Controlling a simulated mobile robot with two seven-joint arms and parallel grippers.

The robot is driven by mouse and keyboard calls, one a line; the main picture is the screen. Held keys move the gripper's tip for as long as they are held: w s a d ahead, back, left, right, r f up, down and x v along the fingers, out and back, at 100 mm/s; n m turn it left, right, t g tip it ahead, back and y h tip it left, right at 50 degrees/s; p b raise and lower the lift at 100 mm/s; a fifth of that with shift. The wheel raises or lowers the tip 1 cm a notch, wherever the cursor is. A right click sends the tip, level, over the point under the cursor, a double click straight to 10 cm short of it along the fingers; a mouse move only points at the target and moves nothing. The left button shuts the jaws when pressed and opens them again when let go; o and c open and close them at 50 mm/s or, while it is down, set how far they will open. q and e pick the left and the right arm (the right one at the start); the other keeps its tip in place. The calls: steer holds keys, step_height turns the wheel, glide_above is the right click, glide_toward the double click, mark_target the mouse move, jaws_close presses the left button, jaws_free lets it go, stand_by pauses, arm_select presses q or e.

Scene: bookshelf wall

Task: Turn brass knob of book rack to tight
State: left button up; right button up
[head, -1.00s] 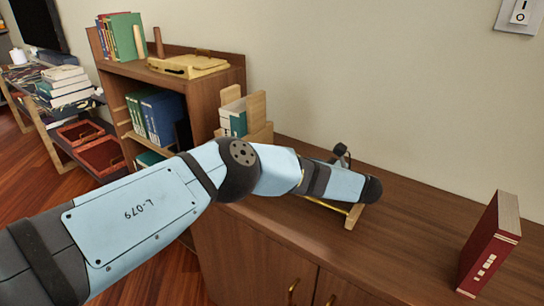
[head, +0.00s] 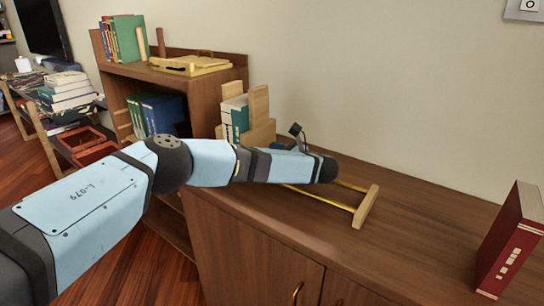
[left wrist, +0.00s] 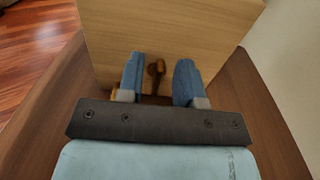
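The book rack has a pale wooden end piece (head: 365,207) and brass rails (head: 335,201) on the cabinet top. At its far end, upright wooden panels (head: 259,106) hold several books (head: 236,118). In the left wrist view a wooden panel (left wrist: 170,30) fills the upper middle, with the small brass knob (left wrist: 157,67) low on it. My left gripper (left wrist: 158,78) faces the panel, its two blue fingers apart on either side of the knob. Contact with the knob is not visible. My right gripper is out of view.
A red book (head: 510,240) stands upright at the right of the cabinet top (head: 425,230). A taller bookshelf (head: 215,95) stands at the left behind my arm. The cabinet top between the rack's end piece and the red book is clear.

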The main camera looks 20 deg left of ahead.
arm_select(q)
jaws_close()
steer(key=shift+w+d+m, duration=0.1)
steer(key=shift+w+m, duration=0.1)
steer(key=shift+m, duration=0.9)
steer(key=shift+w+m, duration=0.1)
steer(key=shift+m, duration=0.9)
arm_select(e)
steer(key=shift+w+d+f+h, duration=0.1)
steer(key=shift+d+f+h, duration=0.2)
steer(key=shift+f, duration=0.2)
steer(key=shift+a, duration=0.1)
arm_select(q)
jaws_free()
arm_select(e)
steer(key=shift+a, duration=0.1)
